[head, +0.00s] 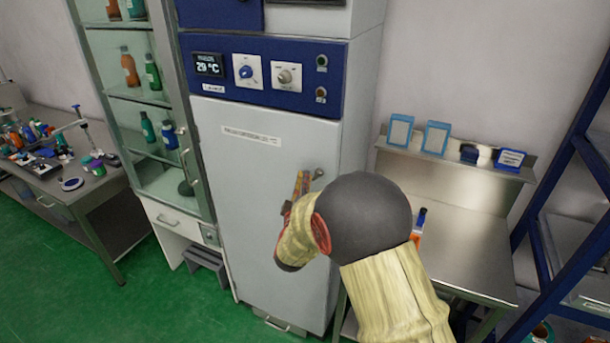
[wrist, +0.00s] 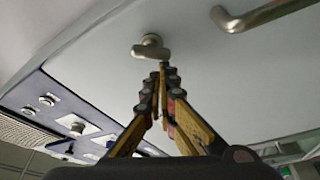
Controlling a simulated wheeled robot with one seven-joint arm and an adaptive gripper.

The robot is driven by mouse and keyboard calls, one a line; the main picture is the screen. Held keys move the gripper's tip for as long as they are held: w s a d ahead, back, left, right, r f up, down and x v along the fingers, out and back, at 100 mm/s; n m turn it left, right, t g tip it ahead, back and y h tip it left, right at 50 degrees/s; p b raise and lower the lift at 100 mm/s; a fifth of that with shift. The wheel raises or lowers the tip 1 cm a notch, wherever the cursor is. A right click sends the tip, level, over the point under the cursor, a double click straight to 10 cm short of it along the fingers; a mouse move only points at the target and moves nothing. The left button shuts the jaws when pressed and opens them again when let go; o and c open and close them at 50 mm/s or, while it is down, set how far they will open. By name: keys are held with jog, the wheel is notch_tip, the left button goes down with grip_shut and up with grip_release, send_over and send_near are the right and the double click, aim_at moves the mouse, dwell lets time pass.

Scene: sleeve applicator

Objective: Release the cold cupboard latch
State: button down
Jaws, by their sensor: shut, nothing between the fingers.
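The cold cupboard (head: 235,175) is a tall grey-white cabinet with a blue control panel, and its door looks closed. Its latch (head: 318,173) is a small metal knob near the right edge of the door. My gripper (head: 302,180) is at the door, just left of the latch in the head view. In the wrist view my gripper (wrist: 161,72) is shut and empty, its tips right at the lever. I cannot tell whether they touch it.
A metal handle bar (wrist: 265,14) is at the upper right of the wrist view. A glass cabinet (head: 150,120) stands left of the cupboard. A steel bench (head: 465,240) and blue rack (head: 575,170) stand to the right. Green floor (head: 165,300) is open at front left.

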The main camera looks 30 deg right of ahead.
jog(key=shift+f+n+g+y+p, duration=0.25)
jog(key=shift+n+p, duration=0.45)
jog(key=shift+n, duration=0.4)
jog(key=shift+f+n+g+y+p, duration=0.15)
jog(key=shift+f+n+y+p, duration=0.15)
jog(key=shift+n+p, duration=0.6)
dwell(0.4)
dwell(0.9)
